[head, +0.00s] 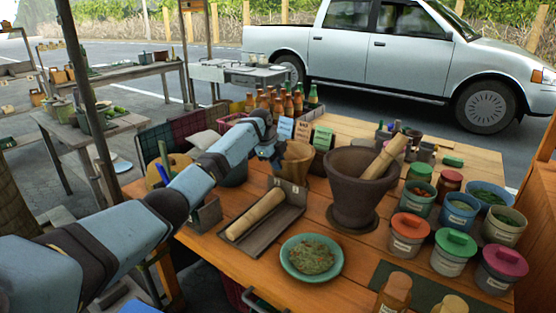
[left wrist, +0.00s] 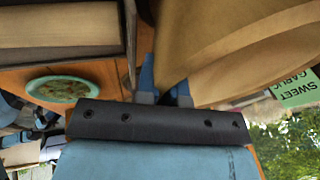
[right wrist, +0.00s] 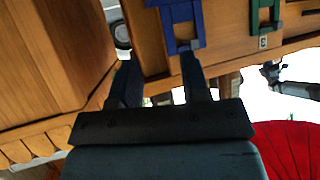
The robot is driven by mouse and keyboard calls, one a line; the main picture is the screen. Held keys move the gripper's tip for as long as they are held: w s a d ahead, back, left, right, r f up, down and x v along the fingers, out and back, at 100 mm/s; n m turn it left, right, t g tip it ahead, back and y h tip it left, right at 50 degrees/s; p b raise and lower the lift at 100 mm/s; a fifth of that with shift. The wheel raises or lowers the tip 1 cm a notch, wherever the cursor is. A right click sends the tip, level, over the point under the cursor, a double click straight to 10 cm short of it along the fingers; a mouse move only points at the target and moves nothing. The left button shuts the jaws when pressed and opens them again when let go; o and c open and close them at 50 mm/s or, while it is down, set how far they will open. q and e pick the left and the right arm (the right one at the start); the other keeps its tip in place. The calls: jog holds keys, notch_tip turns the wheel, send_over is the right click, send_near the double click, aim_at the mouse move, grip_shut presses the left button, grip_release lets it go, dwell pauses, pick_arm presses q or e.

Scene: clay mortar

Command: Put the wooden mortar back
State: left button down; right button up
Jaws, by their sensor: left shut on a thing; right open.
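The wooden mortar (head: 297,158) is a light-brown vessel near the back middle of the table, left of the large dark clay mortar (head: 345,203). My left gripper (head: 277,160) is shut on the wooden mortar's near-left side. In the left wrist view the mortar (left wrist: 235,45) fills the upper right, with the fingers (left wrist: 165,80) against its wall. I cannot tell whether its base touches the table. A wooden pestle (head: 383,160) leans in the clay mortar. My right gripper (right wrist: 160,80) is open and empty, seen only in the right wrist view.
A grey tray (head: 282,222) with a wooden roller lies in front of the wooden mortar. A green plate (head: 312,277) of herbs is nearer. Bottles (head: 285,103) and small signs (head: 322,138) stand behind; several lidded jars (head: 448,252) crowd the right.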

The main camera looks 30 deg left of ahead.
pick_arm(q)
jog(key=shift+r, duration=0.15)
jog(key=c, duration=1.7)
grip_release()
jog(key=shift+f, duration=0.2)
jog(key=o, duration=0.4)
jog(key=shift+r, duration=0.1)
jog(key=shift+o, duration=0.2)
jog(key=shift+r, duration=0.1)
jog(key=p+v, duration=0.1)
jog(key=v, duration=1.1)
jog(key=shift+p, duration=0.3)
